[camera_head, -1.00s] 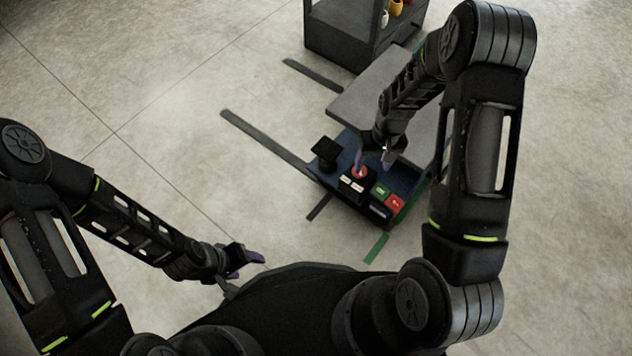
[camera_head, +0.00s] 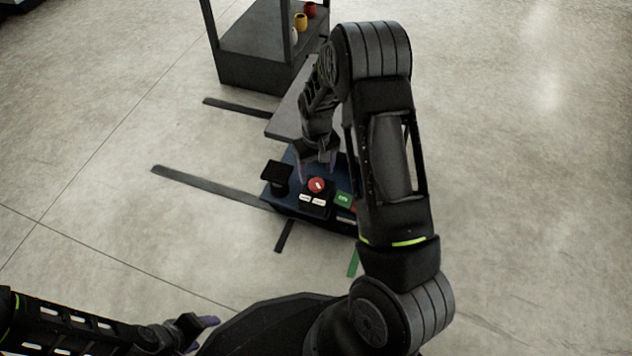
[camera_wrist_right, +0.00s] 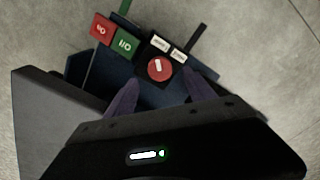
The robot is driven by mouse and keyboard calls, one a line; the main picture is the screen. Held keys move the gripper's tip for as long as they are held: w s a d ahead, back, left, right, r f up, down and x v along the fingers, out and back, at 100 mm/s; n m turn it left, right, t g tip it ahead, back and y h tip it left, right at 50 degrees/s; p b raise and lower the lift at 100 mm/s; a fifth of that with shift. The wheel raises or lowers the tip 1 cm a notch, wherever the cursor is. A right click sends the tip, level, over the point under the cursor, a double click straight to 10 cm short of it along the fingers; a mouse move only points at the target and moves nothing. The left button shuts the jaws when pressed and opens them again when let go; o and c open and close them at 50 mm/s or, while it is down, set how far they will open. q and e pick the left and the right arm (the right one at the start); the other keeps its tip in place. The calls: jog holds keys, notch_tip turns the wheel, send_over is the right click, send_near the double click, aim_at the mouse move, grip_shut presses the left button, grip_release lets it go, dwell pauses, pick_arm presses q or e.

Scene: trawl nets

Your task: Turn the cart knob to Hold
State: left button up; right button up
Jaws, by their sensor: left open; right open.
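The cart's round red knob (camera_head: 317,184) with a white pointer mark sits on a dark blue panel. In the right wrist view the knob (camera_wrist_right: 160,68) lies beyond and between my finger tips, with two white labels (camera_wrist_right: 168,47) beside it; their words are too small to read. My right gripper (camera_head: 317,172) is open just behind the knob in the head view, its purple fingers (camera_wrist_right: 158,92) apart and pointing toward it. No contact with the knob shows. My left gripper (camera_head: 210,325) is open and empty at the bottom left, away from the cart.
A green switch (camera_wrist_right: 124,42) and a red switch (camera_wrist_right: 102,29) sit beside the knob. A black box (camera_head: 276,175) stands on the panel's left. The cart's grey top (camera_head: 290,118) lies behind. A dark shelf (camera_head: 262,60) with small coloured items stands farther back. Floor at left is open.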

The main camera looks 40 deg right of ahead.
aim_at(316, 183)
notch_tip(316, 183, down, 5)
jog(key=shift+f+b, duration=0.1)
jog(key=shift+b, duration=0.8)
jog(key=c, duration=1.4)
